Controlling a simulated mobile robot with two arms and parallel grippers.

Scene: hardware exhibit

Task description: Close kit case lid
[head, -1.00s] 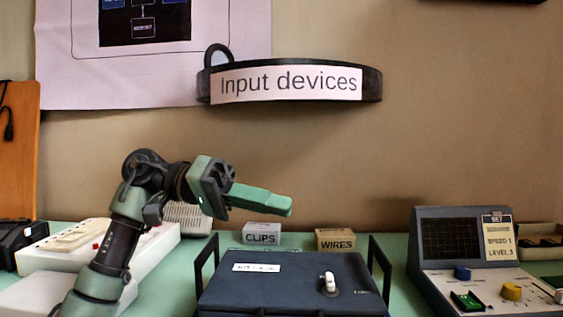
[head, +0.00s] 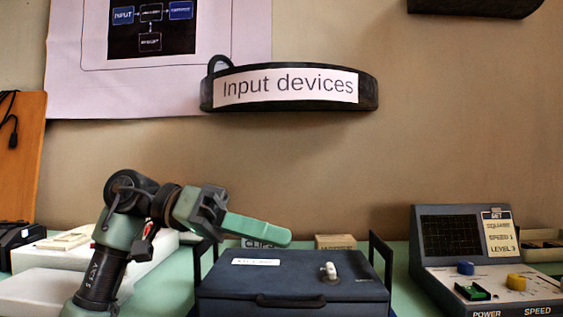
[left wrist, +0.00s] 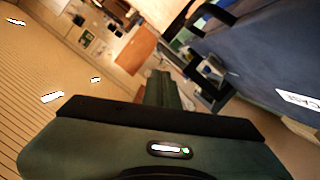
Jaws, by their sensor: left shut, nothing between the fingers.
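The dark blue kit case (head: 290,290) stands on the green table in the head view. Its lid (head: 300,266) lies flat on top, looking closed, with a white label and a small white knob. A dark handle is on its front. My left gripper (head: 284,238) is shut and empty, its green fingers pointing right and slightly down, above and near the lid's back edge; I cannot tell whether it touches. In the left wrist view the gripper (left wrist: 162,88) shows beside the case (left wrist: 265,50). My right gripper is not in view.
Dark upright bars flank the case (head: 381,258). Behind it are a clips box (head: 260,243), partly hidden by my gripper, and a wires box (head: 336,242). A control console (head: 480,262) stands right, white boxes (head: 60,280) left. An "Input devices" sign (head: 290,88) is on the wall.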

